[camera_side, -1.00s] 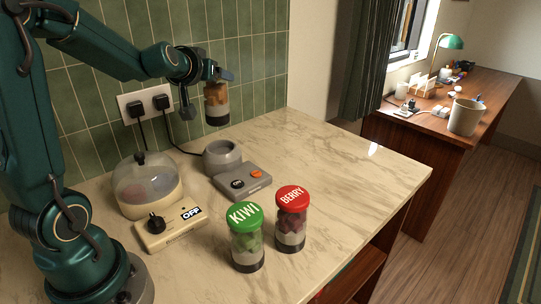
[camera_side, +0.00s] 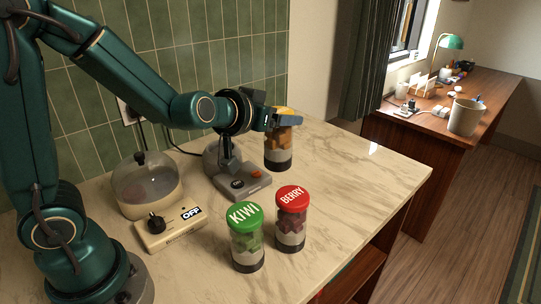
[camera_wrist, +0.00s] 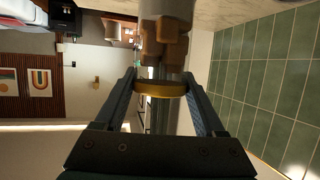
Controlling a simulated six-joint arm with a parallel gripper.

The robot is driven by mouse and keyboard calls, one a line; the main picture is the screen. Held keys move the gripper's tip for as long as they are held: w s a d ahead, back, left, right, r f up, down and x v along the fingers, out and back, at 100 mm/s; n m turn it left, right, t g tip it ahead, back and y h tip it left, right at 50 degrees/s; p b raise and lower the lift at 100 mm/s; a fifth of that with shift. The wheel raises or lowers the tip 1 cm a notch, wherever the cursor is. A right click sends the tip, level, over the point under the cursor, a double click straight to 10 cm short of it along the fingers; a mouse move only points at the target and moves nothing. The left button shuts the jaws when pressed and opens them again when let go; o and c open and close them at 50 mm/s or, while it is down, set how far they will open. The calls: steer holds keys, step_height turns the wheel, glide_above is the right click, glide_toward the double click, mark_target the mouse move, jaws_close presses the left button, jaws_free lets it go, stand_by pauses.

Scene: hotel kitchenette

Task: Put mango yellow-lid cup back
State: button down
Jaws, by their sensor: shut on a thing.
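The mango cup (camera_side: 279,150) is clear with orange chunks, a pale layer and a dark base. My gripper (camera_side: 285,117) is shut on it near its yellow lid (camera_side: 281,110). The cup is upright, at the back of the counter to the right of the blender base; I cannot tell whether it touches the counter. In the wrist view the yellow lid (camera_wrist: 160,88) sits between the two fingers, with the orange chunks (camera_wrist: 165,45) beyond. The green-lid KIWI cup (camera_side: 247,238) and red-lid BERRY cup (camera_side: 291,218) stand upright at the front.
A domed cooker (camera_side: 146,187) and a control box reading OFF (camera_side: 170,229) stand left. The counter's right side (camera_side: 365,165) is clear. The tiled wall (camera_side: 200,50) is behind.

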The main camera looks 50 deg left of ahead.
steer(key=w+d+f, duration=0.3)
steer(key=d+f, duration=0.5)
steer(key=f, duration=0.1)
steer(key=shift+w+d+f, duration=0.15)
steer(key=shift+d+f, duration=0.15)
steer(key=shift+d, duration=0.05)
steer(key=shift+f, duration=0.15)
jaws_free()
